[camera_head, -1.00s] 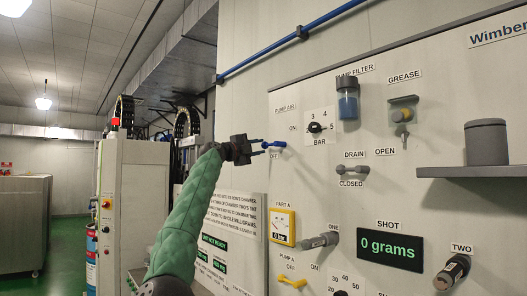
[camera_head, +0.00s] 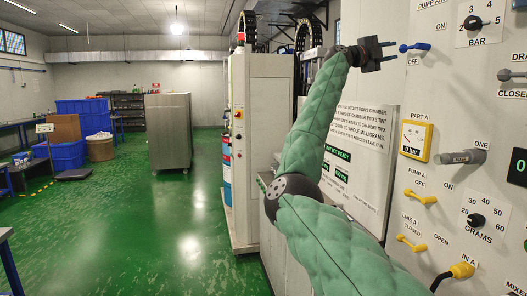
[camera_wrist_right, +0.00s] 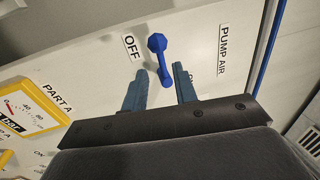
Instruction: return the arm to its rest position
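My right gripper (camera_head: 391,54) is raised in front of the white panel in the head view, its green-sleeved arm reaching up from below. Its fingers are spread and empty. In the right wrist view the two fingers (camera_wrist_right: 158,88) stand apart, with the blue pump air lever (camera_wrist_right: 158,55) beyond and between them. The lever also shows in the head view (camera_head: 413,47), just right of the fingertips, at the OFF label. I cannot tell if a finger touches it. My left gripper is out of view.
The panel carries a yellow-framed Part A gauge (camera_head: 415,140), yellow levers (camera_head: 420,196) and a grey handle (camera_head: 464,157). A white cabinet (camera_head: 262,140) stands left of my arm. Farther left are a grey cabinet (camera_head: 168,130), blue crates (camera_head: 82,118) and open green floor.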

